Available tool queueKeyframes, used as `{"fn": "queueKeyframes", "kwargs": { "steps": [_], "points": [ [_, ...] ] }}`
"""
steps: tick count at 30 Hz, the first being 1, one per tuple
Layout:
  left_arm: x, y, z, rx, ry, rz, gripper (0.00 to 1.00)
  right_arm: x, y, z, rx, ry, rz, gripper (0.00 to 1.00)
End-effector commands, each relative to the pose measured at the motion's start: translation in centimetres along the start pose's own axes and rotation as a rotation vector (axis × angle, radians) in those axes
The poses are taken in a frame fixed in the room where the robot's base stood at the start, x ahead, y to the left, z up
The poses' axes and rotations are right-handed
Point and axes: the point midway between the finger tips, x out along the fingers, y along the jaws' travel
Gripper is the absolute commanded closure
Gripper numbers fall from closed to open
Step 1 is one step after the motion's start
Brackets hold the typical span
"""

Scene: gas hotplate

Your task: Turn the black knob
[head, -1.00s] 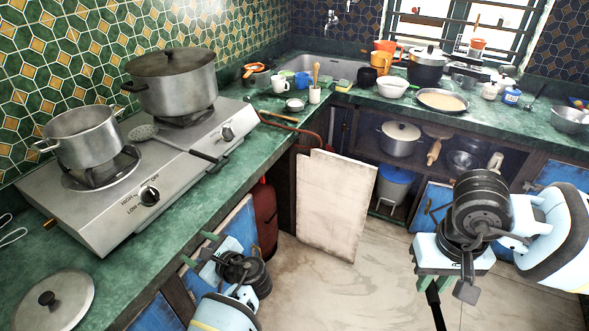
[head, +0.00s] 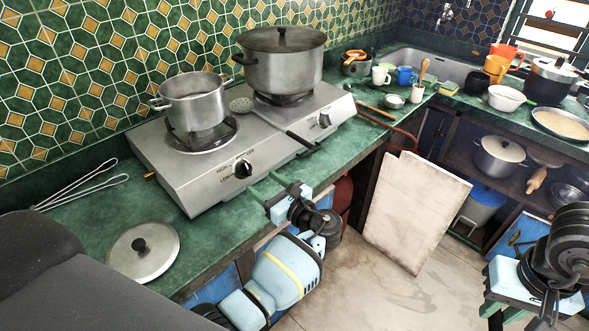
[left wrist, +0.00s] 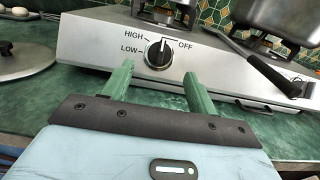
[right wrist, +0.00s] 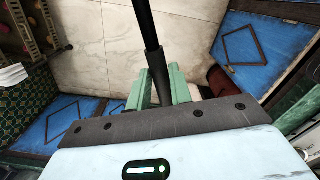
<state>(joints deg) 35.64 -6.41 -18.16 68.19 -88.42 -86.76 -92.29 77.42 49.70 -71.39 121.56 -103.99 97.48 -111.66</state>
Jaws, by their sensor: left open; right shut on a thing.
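The black knob (head: 243,168) is on the front panel of the silver gas hotplate (head: 185,190), beside the HIGH, LOW and OFF markings. It is also seen in the left wrist view (left wrist: 158,54), with its pale mark upright. My left gripper (head: 266,187) is open and empty, just in front of the hotplate. In the left wrist view its green fingers (left wrist: 156,82) point at the knob, one to each side below it, not touching it. My right gripper (right wrist: 160,88) is shut on a black rod-like handle (right wrist: 150,40), over the floor. The rod's far end is out of view.
A second knob (head: 324,120) is further right on the hotplate. A small pot (head: 193,103) and a large lidded pot (head: 282,70) stand on the burners. A slotted spoon (head: 270,117) lies between them, its handle overhanging the front. A lid (head: 143,252) lies on the counter.

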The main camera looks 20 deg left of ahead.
Motion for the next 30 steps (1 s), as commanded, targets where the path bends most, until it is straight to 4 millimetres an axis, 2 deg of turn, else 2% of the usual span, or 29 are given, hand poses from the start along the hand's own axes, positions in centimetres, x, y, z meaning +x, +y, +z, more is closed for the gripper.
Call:
{"fn": "queueKeyframes", "kwargs": {
  "steps": [6, 12, 16, 24, 25, 30],
  "points": [
    [3.4, 0.0, 0.2, -0.003, -0.002, 0.002, 0.42, -0.6, 0.0, -0.1, 0.0, 0.009, 0.0, 1.0],
    [5.7, 0.0, 0.1, -0.002, -0.001, -0.001, 0.42, -0.7, 0.0, -0.1, 0.0, 0.012, 0.0, 1.0],
    [6.4, 0.0, 0.1, -0.002, 0.0, 0.0, 0.42, -0.8, 0.0, -0.1, 0.0, 0.012, 0.0, 1.0],
    [6.6, 0.0, 0.1, -0.002, 0.0, -0.001, 0.42, -0.8, 0.0, -0.1, 0.0, 0.012, 0.0, 1.0],
    [6.6, 0.0, 0.1, -0.002, 0.0, -0.001, 0.43, -0.8, 0.0, -0.1, 0.0, 0.012, 0.0, 1.0],
    [6.6, 0.0, 0.1, -0.002, 0.0, -0.001, 0.65, -0.8, 0.0, -0.1, 0.0, 0.012, 0.0, 1.0]
  ]
}}
